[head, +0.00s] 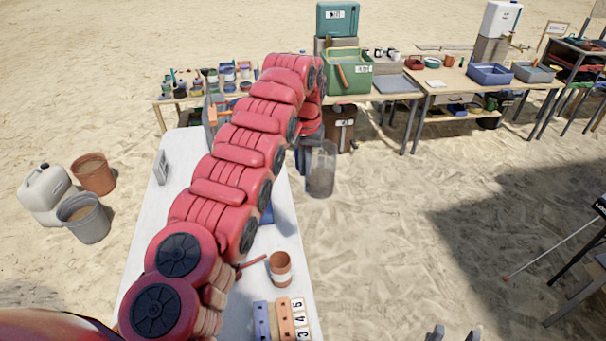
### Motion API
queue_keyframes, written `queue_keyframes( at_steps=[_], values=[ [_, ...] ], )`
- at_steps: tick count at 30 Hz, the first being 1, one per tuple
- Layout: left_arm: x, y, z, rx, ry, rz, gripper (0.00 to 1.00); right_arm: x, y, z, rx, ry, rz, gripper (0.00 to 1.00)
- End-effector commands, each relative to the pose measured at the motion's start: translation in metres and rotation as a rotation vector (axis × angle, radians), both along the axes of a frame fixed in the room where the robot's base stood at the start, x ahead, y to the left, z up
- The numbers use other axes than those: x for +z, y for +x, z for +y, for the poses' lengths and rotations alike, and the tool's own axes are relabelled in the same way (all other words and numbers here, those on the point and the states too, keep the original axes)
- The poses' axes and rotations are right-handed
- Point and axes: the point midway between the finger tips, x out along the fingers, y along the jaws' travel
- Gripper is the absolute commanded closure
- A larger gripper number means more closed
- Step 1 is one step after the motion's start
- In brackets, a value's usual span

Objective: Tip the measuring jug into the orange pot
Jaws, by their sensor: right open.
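The measuring jug (321,172) is a tall, clear, greyish vessel, roughly upright, just past the right edge of the white table. My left arm reaches across the table from the lower left. My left gripper (304,158) is at the jug's left side and appears shut on it; its fingers are mostly hidden. The orange pot (281,270), terracotta with a pale band, stands on the table near its right edge, nearer than the jug and apart from it. My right gripper (455,335) shows only its fingertips at the bottom edge, spread apart and empty.
The white table (285,220) is largely covered by my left arm. Number blocks (291,318) lie near the pot, and a red handle-like piece (252,262) is beside it. Workbenches (440,84) with trays stand behind. Buckets (84,218) stand at left.

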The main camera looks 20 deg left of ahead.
Motion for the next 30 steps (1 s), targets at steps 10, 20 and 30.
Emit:
queue_keyframes(
  at_steps=[10, 20, 30],
  values=[
    [0.013, 0.003, -0.005, -0.008, 0.000, -0.002, 1.00, 0.011, 0.000, 0.000, 0.000, 0.000, 0.000, 0.50],
    [0.017, 0.004, -0.004, -0.011, 0.003, -0.003, 1.00, 0.016, 0.000, 0.000, 0.000, 0.000, 0.000, 0.50],
    [0.017, 0.005, -0.006, -0.016, 0.002, -0.006, 1.00, 0.021, 0.000, 0.000, 0.000, 0.000, 0.000, 0.50]
  ],
)
